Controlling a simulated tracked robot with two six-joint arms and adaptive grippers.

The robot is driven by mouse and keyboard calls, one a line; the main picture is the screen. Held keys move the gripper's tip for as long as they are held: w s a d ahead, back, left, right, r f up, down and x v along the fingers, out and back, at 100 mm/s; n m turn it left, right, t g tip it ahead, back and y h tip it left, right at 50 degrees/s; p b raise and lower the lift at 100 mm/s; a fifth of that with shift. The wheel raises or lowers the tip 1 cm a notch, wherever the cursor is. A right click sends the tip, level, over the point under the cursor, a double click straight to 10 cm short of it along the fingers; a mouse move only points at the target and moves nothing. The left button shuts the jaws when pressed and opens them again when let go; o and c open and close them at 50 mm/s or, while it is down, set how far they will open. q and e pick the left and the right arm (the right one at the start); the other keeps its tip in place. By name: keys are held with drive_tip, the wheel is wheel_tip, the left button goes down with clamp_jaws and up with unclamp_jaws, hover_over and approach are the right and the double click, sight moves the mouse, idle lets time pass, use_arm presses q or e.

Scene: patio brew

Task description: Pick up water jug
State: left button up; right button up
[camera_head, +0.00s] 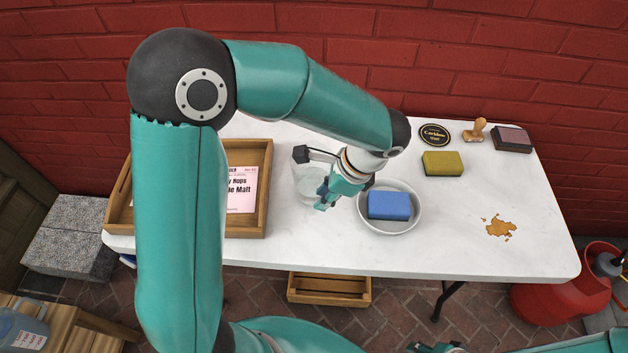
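A clear, see-through vessel (309,186) stands on the white table right of the wooden tray. A bluish see-through jug (22,330) with a label stands on a wooden surface at the lower left, cut by the frame edge. I cannot tell for sure which is the water jug. My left gripper (311,180) is at the clear vessel, its fingers spread wide on the far and near sides. It looks open; contact cannot be made out. My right gripper (435,348) shows only in part at the bottom edge, far from both vessels.
The wooden tray (256,147) holds a pink-labelled malt packet (243,188). A grey bowl (388,229) with a blue sponge (389,205) sits close right of my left gripper. A yellow sponge (442,163), stamp (475,131) and brown spill (499,226) lie further right.

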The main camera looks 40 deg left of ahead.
sight(314, 213)
use_arm(q)
drive_tip(key=shift+x, duration=2.8)
drive_tip(key=shift+s+r, duration=0.1)
drive_tip(key=shift+s, duration=0.05)
clamp_jaws()
